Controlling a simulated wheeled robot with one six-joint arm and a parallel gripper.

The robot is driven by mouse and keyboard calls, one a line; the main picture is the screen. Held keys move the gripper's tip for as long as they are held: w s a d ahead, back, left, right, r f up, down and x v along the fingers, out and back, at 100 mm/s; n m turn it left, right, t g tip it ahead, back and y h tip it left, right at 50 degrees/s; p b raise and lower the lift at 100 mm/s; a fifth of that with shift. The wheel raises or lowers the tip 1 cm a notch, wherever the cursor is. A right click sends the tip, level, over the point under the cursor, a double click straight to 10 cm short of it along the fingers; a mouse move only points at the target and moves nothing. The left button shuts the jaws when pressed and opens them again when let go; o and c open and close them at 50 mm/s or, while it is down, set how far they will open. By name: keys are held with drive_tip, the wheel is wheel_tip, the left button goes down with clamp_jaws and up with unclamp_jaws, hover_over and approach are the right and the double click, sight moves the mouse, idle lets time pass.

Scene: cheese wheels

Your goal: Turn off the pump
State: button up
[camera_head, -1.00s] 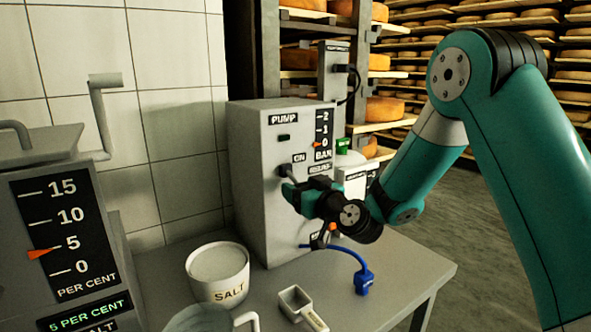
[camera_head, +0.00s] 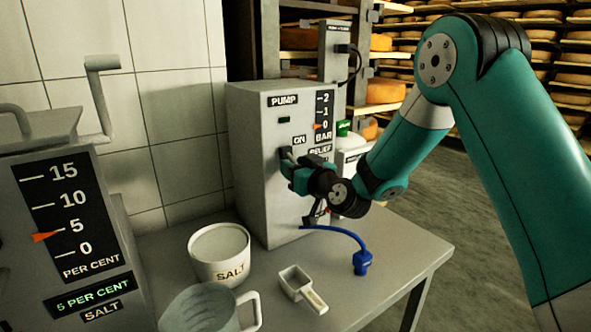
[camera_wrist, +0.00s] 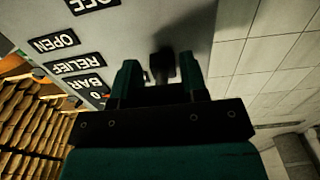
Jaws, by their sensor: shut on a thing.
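The pump (camera_head: 250,165) is a grey box on the table by the tiled wall, with a PUMP label, a small dark window and a bar scale whose orange pointer is at 0. Its dark lever (camera_head: 286,154) sticks out of the front just below the ON label (camera_head: 299,140). My gripper (camera_head: 288,166) is at the lever. In the wrist view, the lever (camera_wrist: 163,66) lies between the two fingers of my gripper (camera_wrist: 158,75), which are shut on it. An upside-down, partly cut label, seemingly OFF (camera_wrist: 92,4), shows near it. My gripper hides the panel below the lever.
A salt bowl (camera_head: 219,270), a scoop (camera_head: 292,281), a clear jug (camera_head: 198,310) and a blue hose end (camera_head: 362,262) are on the table (camera_head: 400,262). A per-cent gauge box (camera_head: 25,260) stands at left. Cheese shelves are behind. The floor at right is clear.

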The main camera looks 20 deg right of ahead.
drive_tip(key=f+t+b, duration=0.1)
drive_tip(key=b, duration=0.5)
drive_tip(key=shift+w, duration=0.1)
drive_tip(key=shift+r+b, duration=0.15)
drive_tip(key=shift+b, duration=0.3)
drive_tip(key=shift+r, duration=0.15)
drive_tip(key=o, duration=0.9)
